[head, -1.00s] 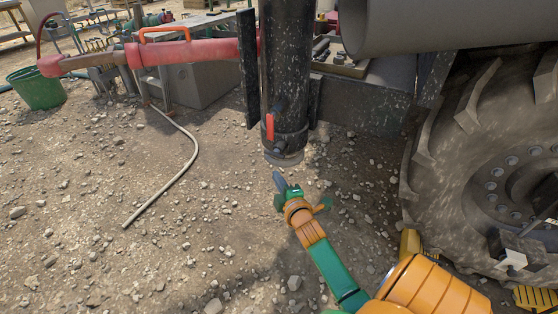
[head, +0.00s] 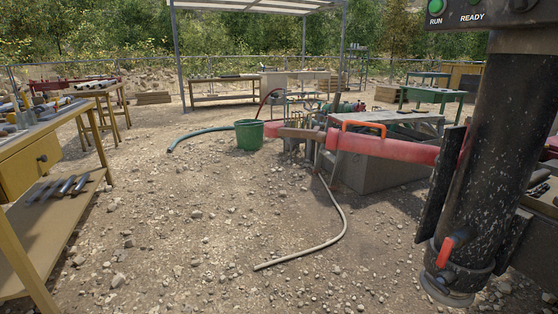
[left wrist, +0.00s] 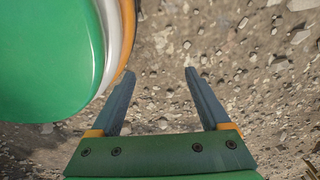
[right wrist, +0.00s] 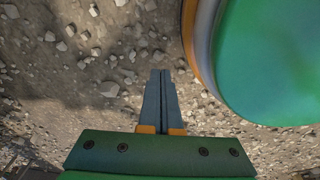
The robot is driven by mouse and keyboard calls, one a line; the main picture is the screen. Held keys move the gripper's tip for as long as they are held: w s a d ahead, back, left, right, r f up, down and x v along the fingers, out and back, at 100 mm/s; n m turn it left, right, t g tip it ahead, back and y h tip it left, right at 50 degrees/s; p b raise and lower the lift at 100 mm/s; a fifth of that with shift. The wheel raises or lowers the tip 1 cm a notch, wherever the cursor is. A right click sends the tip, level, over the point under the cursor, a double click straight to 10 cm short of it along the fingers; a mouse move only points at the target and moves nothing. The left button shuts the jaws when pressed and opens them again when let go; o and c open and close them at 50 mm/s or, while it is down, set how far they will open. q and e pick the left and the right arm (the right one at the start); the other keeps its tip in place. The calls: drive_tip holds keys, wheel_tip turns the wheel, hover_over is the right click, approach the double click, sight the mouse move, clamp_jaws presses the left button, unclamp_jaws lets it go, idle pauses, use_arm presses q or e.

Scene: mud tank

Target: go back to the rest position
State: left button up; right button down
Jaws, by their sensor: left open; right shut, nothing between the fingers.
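My left gripper (left wrist: 160,75) is open in the left wrist view, its two grey fingers apart with nothing between them, over stony ground. My right gripper (right wrist: 160,75) is shut in the right wrist view, its fingers together with nothing held, also over stony ground. A rounded green, grey and orange part of my own body shows beside each gripper. Neither gripper is in the head view.
A dark upright pipe (head: 478,150) with a red-handled valve (head: 447,250) stands at the right. A red pipe (head: 385,146), a green bucket (head: 249,135) and a pale hose (head: 306,253) lie ahead. A wooden workbench (head: 60,225) is at the left. The gravel between is open.

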use_arm(q)
drive_tip(key=s+d+r+p, duration=0.1)
drive_tip(key=r+p, duration=1)
drive_tip(key=r, duration=0.2)
drive_tip(key=s+d+r+g+p, duration=0.1)
drive_tip(key=s+d+r+p, duration=0.1)
drive_tip(key=r+p, duration=1)
drive_tip(key=shift+s+d+r+h, duration=0.2)
drive_tip(key=shift+d+r+h, duration=0.05)
drive_tip(key=shift+r+h, duration=0.15)
use_arm(e)
drive_tip(key=s+a+r, duration=0.1)
drive_tip(key=r, duration=1.2)
drive_tip(key=s+a+r, duration=0.1)
drive_tip(key=a+r, duration=0.1)
drive_tip(key=r, duration=1.1)
drive_tip(key=shift+s+g, duration=0.15)
drive_tip(key=shift+g, duration=0.15)
